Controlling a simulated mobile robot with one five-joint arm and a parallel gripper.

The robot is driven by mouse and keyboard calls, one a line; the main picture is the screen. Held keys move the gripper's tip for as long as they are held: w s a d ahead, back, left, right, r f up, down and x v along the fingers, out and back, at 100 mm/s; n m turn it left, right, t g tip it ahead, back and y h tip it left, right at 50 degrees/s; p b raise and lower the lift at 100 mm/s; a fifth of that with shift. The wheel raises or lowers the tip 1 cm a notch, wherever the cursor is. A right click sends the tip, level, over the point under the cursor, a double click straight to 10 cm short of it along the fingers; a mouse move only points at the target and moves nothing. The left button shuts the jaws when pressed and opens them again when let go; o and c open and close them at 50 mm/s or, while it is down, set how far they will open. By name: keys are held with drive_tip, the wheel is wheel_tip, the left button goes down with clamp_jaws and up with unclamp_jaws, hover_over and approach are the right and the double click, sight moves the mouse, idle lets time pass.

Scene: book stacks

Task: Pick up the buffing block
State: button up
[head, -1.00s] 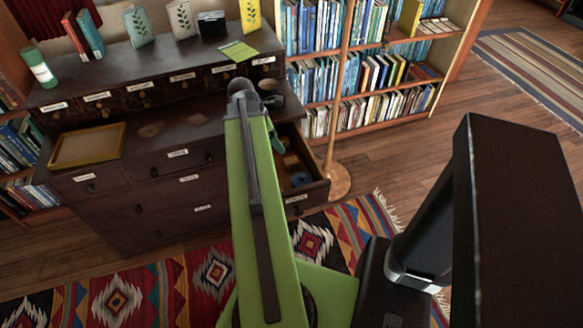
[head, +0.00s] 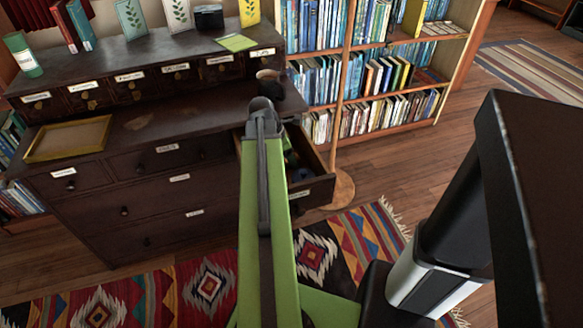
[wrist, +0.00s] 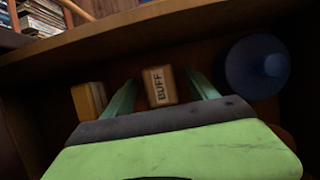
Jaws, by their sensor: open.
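The buffing block (wrist: 159,86) is a small tan block marked "BUFF", seen in the wrist view inside an open drawer. My gripper (wrist: 162,79) is open, with one green finger on each side of the block. A gap shows between the block and each finger, and the lower part of the block is hidden behind the gripper body. In the head view my arm hides the block and most of the gripper. The open drawer (head: 318,193) is at the right end of the dark cabinet.
In the wrist view a yellow-brown block (wrist: 88,100) lies left of the fingers and a dark blue round object (wrist: 256,67) lies right. The drawer wall (wrist: 130,35) runs just beyond them. A dark cup (head: 268,84) stands on the cabinet above the drawer.

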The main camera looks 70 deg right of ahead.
drive_tip(key=shift+r, duration=0.1)
clamp_jaws()
idle(0.3)
wheel_tip(320, 180, up, 10)
drive_tip(key=p, duration=1)
drive_tip(key=shift+r+p, duration=0.1)
drive_tip(key=shift+p, duration=0.2)
